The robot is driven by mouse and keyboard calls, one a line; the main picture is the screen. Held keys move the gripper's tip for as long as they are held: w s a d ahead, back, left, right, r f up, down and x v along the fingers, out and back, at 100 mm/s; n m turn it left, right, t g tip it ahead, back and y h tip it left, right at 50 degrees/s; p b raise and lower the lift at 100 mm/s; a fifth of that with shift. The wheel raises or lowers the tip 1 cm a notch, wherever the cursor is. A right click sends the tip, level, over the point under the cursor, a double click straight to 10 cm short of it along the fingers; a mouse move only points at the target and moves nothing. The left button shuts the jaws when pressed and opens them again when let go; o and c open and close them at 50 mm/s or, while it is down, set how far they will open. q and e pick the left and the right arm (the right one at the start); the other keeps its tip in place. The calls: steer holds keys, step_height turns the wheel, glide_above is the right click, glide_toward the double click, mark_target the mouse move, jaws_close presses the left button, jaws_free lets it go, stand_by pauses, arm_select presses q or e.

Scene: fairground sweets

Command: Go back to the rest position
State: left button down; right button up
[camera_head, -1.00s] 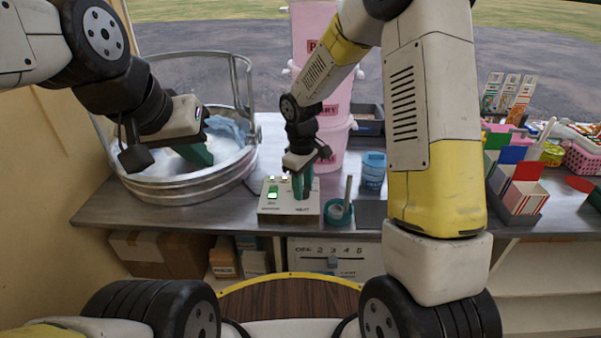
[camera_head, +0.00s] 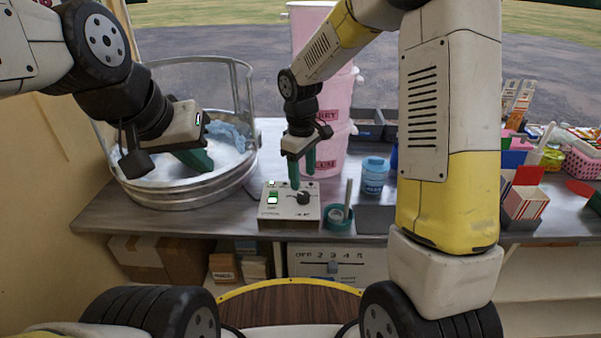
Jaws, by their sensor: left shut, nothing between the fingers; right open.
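My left gripper (camera_head: 207,165) is shut and empty, its green fingers over the round metal candyfloss pan (camera_head: 165,192) at the left. Blue and white floss lies in the pan. My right gripper (camera_head: 302,176) is open and empty, pointing down just above the control box (camera_head: 272,214). The box is pale, with a dark knob (camera_head: 303,198) and green-lit switches (camera_head: 272,198). The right fingertips look apart from the knob.
A teal ring-shaped holder (camera_head: 337,224) with a stick stands right of the box. Bare counter lies in front of the pan.

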steer(key=shift+r, duration=0.7)
steer(key=shift+s+r, duration=0.1)
steer(key=shift+r, duration=0.05)
steer(key=s+d+r+m+t+y, duration=0.1)
steer(key=s+d+r+m+t, duration=0.2)
steer(key=s+d+r+m, duration=0.2)
steer(key=s+d+r+m+t+y, duration=0.1)
steer(key=s+d+r+m, duration=0.3)
steer(key=s+r, duration=0.7)
steer(key=shift+s+d+m+t+y, duration=0.35)
steer(key=shift+s+d+t, duration=0.45)
steer(key=shift+s, duration=1.2)
steer(key=shift+a, duration=0.15)
